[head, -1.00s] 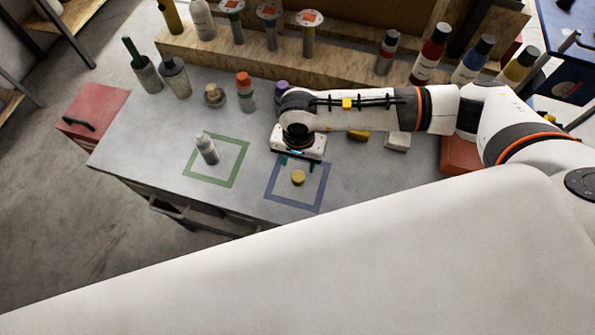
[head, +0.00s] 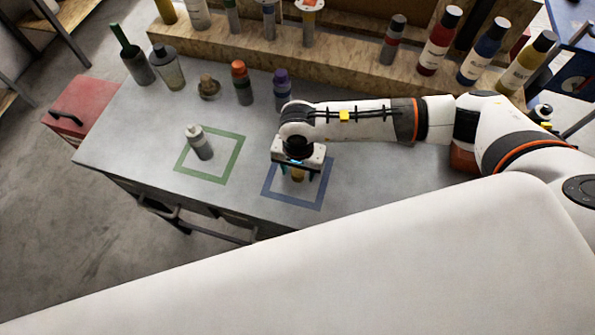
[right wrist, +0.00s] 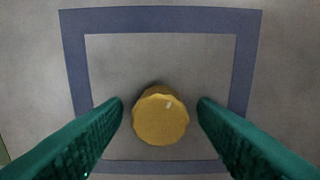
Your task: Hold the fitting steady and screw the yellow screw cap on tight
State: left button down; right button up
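The yellow screw cap (right wrist: 160,118) lies inside the blue square outline on the table, between the two green fingers of my right gripper (right wrist: 160,110), with a gap on each side. My right gripper is open. In the head view the right gripper (head: 297,168) hangs over the blue square (head: 317,192), and the cap (head: 297,175) is partly hidden under it. The likely fitting, a grey piece with a white top (head: 199,142), stands at the left side of the green square (head: 235,160), slightly tilted in the picture. My left gripper is not in view.
An orange-topped bottle (head: 241,82), a purple-topped bottle (head: 282,88) and a brown-knobbed piece (head: 208,87) stand behind the squares. A wooden ledge (head: 340,60) with several bottles runs along the back. The table's front edge lies close to the squares.

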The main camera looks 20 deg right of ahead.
aim_at(298, 171)
jog(key=c, duration=1)
jog(key=shift+o, duration=0.2)
jog(key=shift+r, duration=0.15)
jog(key=shift+r+p, duration=1.3)
jog(key=shift+r, duration=1.25)
jog(key=shift+r+p, duration=0.55)
jog(key=shift+r, duration=1)
